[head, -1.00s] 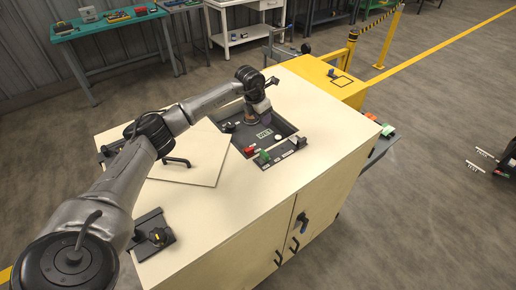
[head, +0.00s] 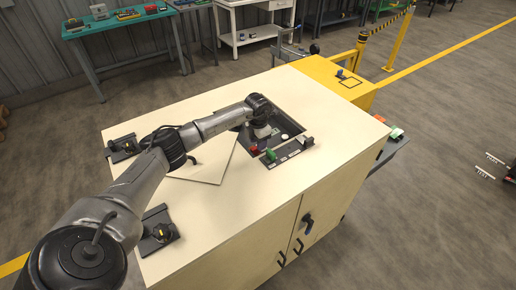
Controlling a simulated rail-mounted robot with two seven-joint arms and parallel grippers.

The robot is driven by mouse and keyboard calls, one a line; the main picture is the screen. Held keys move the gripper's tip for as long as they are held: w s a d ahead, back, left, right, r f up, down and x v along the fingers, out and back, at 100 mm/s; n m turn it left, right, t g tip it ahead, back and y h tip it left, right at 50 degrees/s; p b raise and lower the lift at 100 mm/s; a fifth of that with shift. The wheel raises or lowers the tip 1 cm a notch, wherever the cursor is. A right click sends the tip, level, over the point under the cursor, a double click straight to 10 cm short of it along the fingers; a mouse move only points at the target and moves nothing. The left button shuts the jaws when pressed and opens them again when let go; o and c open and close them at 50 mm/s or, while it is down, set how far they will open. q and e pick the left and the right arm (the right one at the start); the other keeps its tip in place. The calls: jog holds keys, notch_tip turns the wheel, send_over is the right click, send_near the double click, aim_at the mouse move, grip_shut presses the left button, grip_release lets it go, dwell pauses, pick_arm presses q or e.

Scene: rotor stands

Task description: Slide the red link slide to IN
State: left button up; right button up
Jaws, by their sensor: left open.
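The red link slide (head: 254,149) is a small red handle on the dark panel (head: 290,156) along the near edge of the recess in the cream cabinet top. A green handle (head: 271,154) stands just to its right on the same panel. My left gripper (head: 262,134) reaches down into the recess, just behind and slightly right of the red handle. It is open. Its fingertips are small and partly hidden, and I cannot tell whether they touch anything. The IN marking is too small to read. My right gripper is not in view.
A loose cream cover plate (head: 205,170) with a black handle lies left of the recess. A black knob (head: 308,142) stands at the panel's right end. Black clamps (head: 157,236) sit on the cabinet's left edge. The near right cabinet top (head: 335,155) is clear.

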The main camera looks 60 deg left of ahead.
pick_arm(q)
jog(key=shift+f, duration=1.6)
jog(key=shift+c, duration=0.4)
grip_shut()
